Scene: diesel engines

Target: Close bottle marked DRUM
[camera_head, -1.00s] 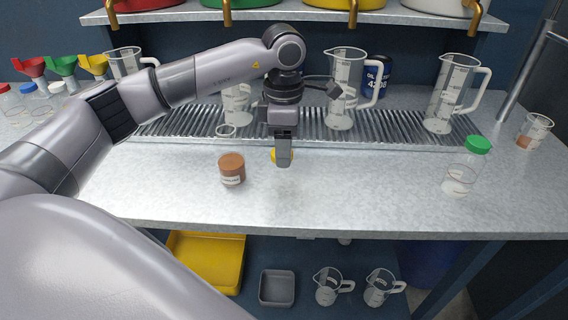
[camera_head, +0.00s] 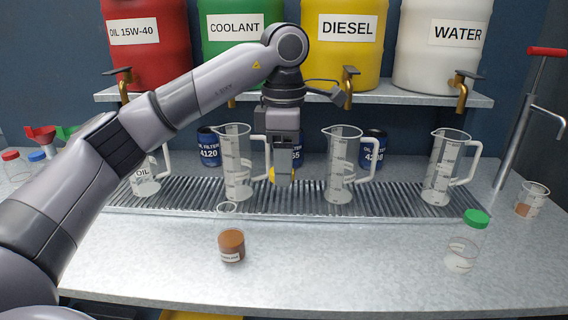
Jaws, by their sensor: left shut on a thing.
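My left gripper (camera_head: 284,178) points down over the metal grating and is shut on a small yellow cap (camera_head: 271,175), mostly hidden behind the fingers. A clear open bottle (camera_head: 228,222) with brown contents stands upright on the bench, nearer and to the left of the gripper, apart from it. Its label is too small to read, so I cannot tell whether it says DRUM. A clear bottle with a green cap (camera_head: 467,240) stands at the right. My right gripper is not in view.
Clear measuring jugs (camera_head: 345,165) stand along the drain grating (camera_head: 300,203). Blue oil filters (camera_head: 210,147) are behind them. Red, green, yellow and white drums (camera_head: 345,60) with taps sit on the shelf above. A small beaker (camera_head: 531,200) is at far right. The front middle bench is clear.

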